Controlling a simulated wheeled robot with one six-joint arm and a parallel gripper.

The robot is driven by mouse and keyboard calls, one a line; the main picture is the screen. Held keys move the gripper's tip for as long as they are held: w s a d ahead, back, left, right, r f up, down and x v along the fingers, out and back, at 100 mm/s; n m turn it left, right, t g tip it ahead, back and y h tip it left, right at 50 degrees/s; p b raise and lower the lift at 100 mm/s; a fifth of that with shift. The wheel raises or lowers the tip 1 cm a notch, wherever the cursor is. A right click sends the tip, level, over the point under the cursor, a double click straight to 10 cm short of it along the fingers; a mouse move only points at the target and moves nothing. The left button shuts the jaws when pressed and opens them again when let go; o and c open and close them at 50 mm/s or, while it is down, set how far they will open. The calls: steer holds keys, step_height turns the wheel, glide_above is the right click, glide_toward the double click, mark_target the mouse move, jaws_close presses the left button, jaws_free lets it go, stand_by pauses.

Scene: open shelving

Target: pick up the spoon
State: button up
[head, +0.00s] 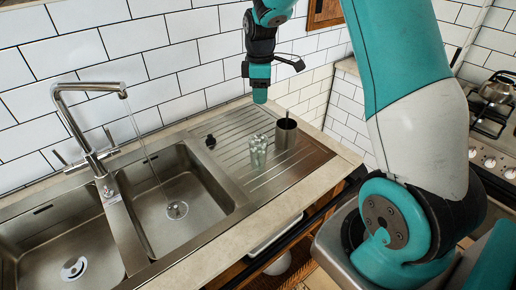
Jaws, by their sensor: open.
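I cannot make out a spoon for certain. A thin upright piece sticks out of a dark metal cup (286,134) on the sink's drainboard, but it is too small to identify. A clear glass (257,152) stands to the left of the cup, close to it. My gripper (295,64) is at the top middle, above and behind the cup near the tiled wall. Only its small black end shows beside the teal wrist. It is open and holds nothing that I can see.
The steel drainboard (240,128) is mostly clear, with a small black item (210,141) at its left. Two sink basins (180,190) lie left, under a tall faucet (80,125) with water running. A stove (495,130) with a kettle (498,88) stands right. The tiled wall is behind.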

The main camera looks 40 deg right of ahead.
steer(key=f+p, duration=0.2)
steer(key=f, duration=0.3)
steer(key=f+p, duration=0.1)
steer(key=f, duration=0.4)
steer(key=shift+a+p, duration=0.2)
steer(key=shift+p, duration=0.2)
steer(key=shift+w+a+f+p, duration=0.15)
steer(key=shift+f+p, duration=0.8)
steer(key=shift+f, duration=1.15)
steer(key=shift+c, duration=0.2)
jaws_close()
